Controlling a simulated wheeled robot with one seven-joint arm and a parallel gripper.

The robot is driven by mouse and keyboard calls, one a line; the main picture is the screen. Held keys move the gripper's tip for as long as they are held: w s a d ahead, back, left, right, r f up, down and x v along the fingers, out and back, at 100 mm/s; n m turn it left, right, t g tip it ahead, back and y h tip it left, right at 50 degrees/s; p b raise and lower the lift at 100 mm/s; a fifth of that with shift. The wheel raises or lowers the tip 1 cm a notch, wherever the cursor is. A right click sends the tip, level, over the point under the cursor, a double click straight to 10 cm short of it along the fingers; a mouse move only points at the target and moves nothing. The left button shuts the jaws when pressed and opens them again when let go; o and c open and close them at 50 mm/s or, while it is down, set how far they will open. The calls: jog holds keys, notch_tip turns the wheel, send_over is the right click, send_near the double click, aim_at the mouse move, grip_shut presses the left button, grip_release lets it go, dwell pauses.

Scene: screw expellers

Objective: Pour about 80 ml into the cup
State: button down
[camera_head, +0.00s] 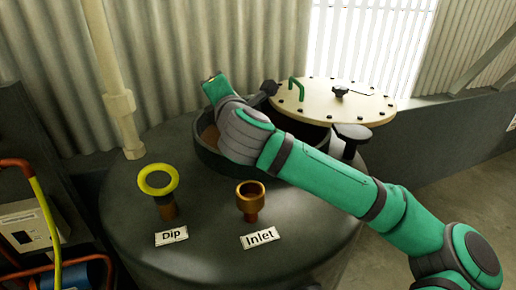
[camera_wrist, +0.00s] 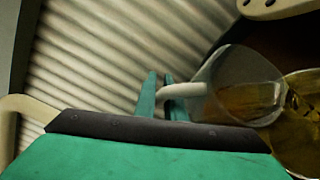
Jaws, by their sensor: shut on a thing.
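My gripper (camera_wrist: 161,97) is shut on the pale handle (camera_wrist: 185,90) of a clear vessel in the wrist view. The clear cup-like vessel (camera_wrist: 232,75) holds amber liquid (camera_wrist: 245,100) and looks tilted in this view. A second rounded amber area (camera_wrist: 303,135) lies beyond it at the right edge; I cannot tell whether it is another cup or liquid below. In the head view my arm reaches over the open hatch (camera_head: 285,140) of a dark tank.
The tank top (camera_head: 215,240) carries a yellow-ringed dip fitting (camera_head: 158,182) and a copper inlet funnel (camera_head: 250,198). The hatch's cream bolted lid (camera_head: 325,100) stands open behind. A pale vertical pipe (camera_head: 118,95) rises at left, and a corrugated wall (camera_head: 185,50) is close behind.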

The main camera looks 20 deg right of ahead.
jog(key=shift+w+a+n, duration=0.2)
jog(key=shift+a+n, duration=0.1)
jog(key=shift+w+a+f+n+g, duration=0.15)
jog(key=shift+w+f+n+g, duration=0.05)
jog(key=shift+f+g, duration=0.25)
jog(key=shift+w+a+f+n+g, duration=0.1)
jog(key=shift+w+f+n+g, duration=0.1)
jog(key=shift+f+g, duration=0.2)
jog(key=shift+w+a+f+n+g+h+b, duration=0.1)
jog(key=shift+w+a+n+g+h+b, duration=0.15)
jog(key=shift+n+g, duration=0.25)
jog(key=shift+w+a+n+g+h+b, duration=0.2)
jog(key=shift+w+n+g+h, duration=0.15)
jog(key=shift+g, duration=0.2)
dwell(0.4)
